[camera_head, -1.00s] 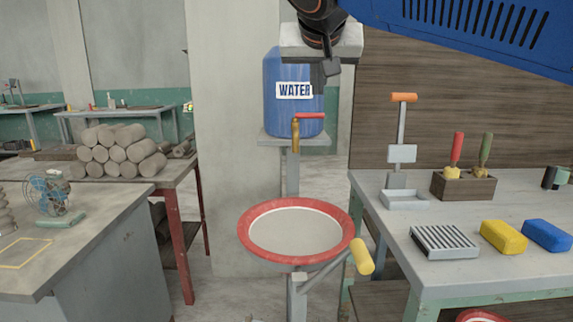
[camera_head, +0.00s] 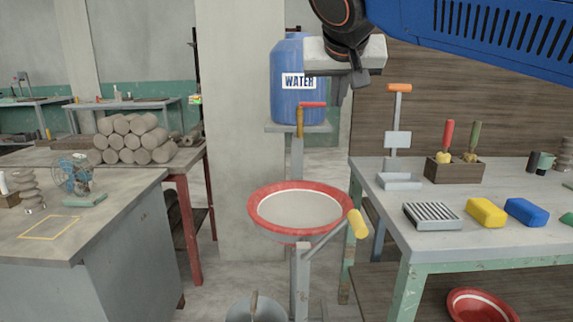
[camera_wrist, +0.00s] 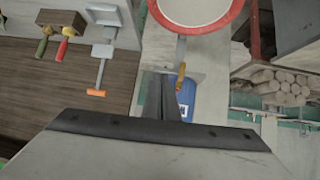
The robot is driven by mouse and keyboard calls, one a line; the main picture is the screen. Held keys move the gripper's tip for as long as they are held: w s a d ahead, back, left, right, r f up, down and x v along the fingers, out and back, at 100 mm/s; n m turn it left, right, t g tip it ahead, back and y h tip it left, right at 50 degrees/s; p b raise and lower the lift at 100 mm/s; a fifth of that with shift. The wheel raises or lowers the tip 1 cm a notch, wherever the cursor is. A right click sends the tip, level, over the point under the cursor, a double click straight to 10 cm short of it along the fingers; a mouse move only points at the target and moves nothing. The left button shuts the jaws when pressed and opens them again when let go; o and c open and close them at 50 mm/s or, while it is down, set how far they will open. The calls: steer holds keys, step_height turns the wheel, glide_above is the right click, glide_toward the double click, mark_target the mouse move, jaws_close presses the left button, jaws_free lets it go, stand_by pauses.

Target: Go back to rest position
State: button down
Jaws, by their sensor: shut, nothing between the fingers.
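My gripper (camera_head: 346,84) hangs at the top of the head view, just right of the blue water container (camera_head: 298,105). Its fingers are together with nothing between them. In the wrist view, my gripper's dark fingers (camera_wrist: 167,97) point away from the camera and partly cover the blue container (camera_wrist: 187,101).
A red-rimmed basin (camera_head: 259,215) with a yellow handle stands below the tap (camera_head: 301,122). The right workbench (camera_head: 447,245) holds a rack, yellow and blue blocks and a tool box. A left table (camera_head: 120,222) carries a small fan. A bucket (camera_head: 256,310) stands on the floor.

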steer(key=s+d+f+g, duration=0.1)
steer(key=s+d+f, duration=0.2)
steer(key=d+f, duration=0.3)
steer(key=s+d+f+n+g, duration=0.1)
steer(key=s+d+f+g, duration=0.15)
steer(key=f, duration=0.55)
steer(key=s+d+f, duration=0.4)
steer(key=d+f, duration=0.1)
steer(key=f, duration=0.2)
steer(key=s+d+f+g, duration=0.1)
steer(key=s+d+f, duration=0.1)
steer(key=s+f, duration=0.5)
steer(key=s+d+f+g+y, duration=0.1)
steer(key=s+d+f, duration=0.2)
steer(key=f, duration=0.9)
steer(key=s, duration=0.3)
steer(key=shift+s+f, duration=0.3)
steer(key=shift+s, duration=0.05)
